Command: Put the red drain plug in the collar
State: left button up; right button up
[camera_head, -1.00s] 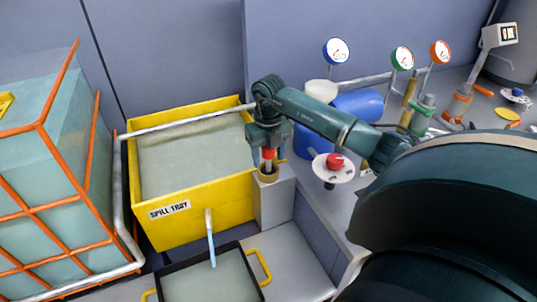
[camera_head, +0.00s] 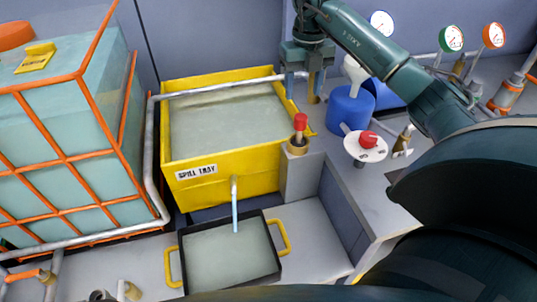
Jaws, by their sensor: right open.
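The red drain plug (camera_head: 301,121) stands upright in the brass collar (camera_head: 298,147), with its red head and part of a dark stem showing above the rim. How deep it sits is hard to tell. The collar is on a grey block at the right corner of the yellow spill tray (camera_head: 240,178). My right gripper (camera_head: 304,88) is open and empty, above and behind the plug and apart from it. My left gripper is not in view.
A pale blue stream (camera_head: 235,212) runs from the spill tray's spout into a black pan (camera_head: 273,265) with yellow handles. A red knob (camera_head: 368,138) on a white disc, a blue container (camera_head: 349,107) and gauges stand right. An orange-framed tank (camera_head: 70,150) is left.

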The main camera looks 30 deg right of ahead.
jog(key=a+f+n+y, duration=0.1)
jog(key=a+f+y, duration=0.15)
jog(key=a, duration=0.35)
jog(key=s+a+f+n+y, duration=0.1)
jog(key=a+f+y, duration=0.15)
jog(key=a, duration=0.35)
jog(key=a+f+n+y, duration=0.1)
jog(key=a+f+y, duration=0.1)
jog(key=a+f, duration=0.3)
jog(key=s+a+r+m+t+y, duration=0.2)
jog(key=a+m+t+y, duration=0.1)
jog(key=a+y, duration=0.4)
jog(key=s+a+r+m+t+y, duration=0.2)
jog(key=s+a+m+y, duration=0.15)
jog(key=a, duration=0.55)
jog(key=s+d+f+m+t+h, duration=0.2)
jog(key=s+f+m+h, duration=0.4)
jog(key=f+m, duration=0.3)
jog(key=s+d+f+m+t+h, duration=0.3)
jog(key=s+f+m+h, duration=0.3)
jog(key=m, duration=1.1)
notch_tip(320, 180, down, 4)
jog(key=shift+d+f+t+h, duration=0.25)
jog(key=shift+d+t+h, duration=0.15)
jog(key=shift+h, duration=0.45)
